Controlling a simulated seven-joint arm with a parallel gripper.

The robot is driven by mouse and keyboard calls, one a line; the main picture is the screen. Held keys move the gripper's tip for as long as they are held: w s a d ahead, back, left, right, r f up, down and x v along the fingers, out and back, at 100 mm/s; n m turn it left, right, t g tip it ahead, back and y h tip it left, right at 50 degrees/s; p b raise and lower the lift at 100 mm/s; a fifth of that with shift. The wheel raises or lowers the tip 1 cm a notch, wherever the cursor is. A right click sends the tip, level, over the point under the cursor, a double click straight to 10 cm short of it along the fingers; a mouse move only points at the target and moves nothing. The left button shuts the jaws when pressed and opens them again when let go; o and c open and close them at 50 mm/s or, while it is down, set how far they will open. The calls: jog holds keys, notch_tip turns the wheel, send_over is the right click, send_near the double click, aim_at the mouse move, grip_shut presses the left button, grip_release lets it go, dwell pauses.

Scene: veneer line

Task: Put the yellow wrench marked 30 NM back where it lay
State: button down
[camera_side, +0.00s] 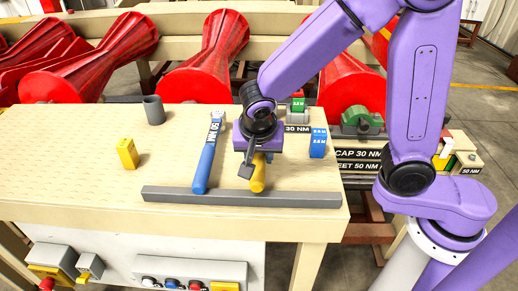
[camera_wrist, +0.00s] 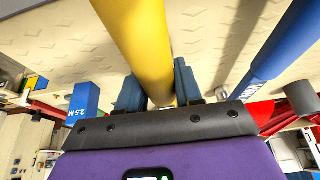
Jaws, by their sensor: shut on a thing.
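The yellow wrench (camera_side: 259,176) is held by my gripper (camera_side: 254,163) at the right part of the bench; only its rounded handle end shows, just behind the grey bar. My gripper hides the rest, including any marking. In the wrist view the yellow handle (camera_wrist: 138,38) runs between the two fingers of my gripper (camera_wrist: 158,88), which are shut on it. I cannot tell whether the wrench touches the bench top. A blue wrench marked 50 NM (camera_side: 206,160) lies to the left, handle toward the bar; it also shows in the wrist view (camera_wrist: 275,50).
A grey bar (camera_side: 240,198) runs along the bench's front edge. A 30 NM label (camera_side: 297,129) and a blue block (camera_side: 318,143) are to the right. A yellow block (camera_side: 127,153) and grey cup (camera_side: 153,109) stand left. Red rollers (camera_side: 205,75) lie behind.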

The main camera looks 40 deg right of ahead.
jog(key=shift+f, duration=0.6)
dwell(0.7)
jog(key=c, duration=0.7)
grip_release()
jog(key=shift+o, duration=0.2)
jog(key=shift+r, duration=4.05)
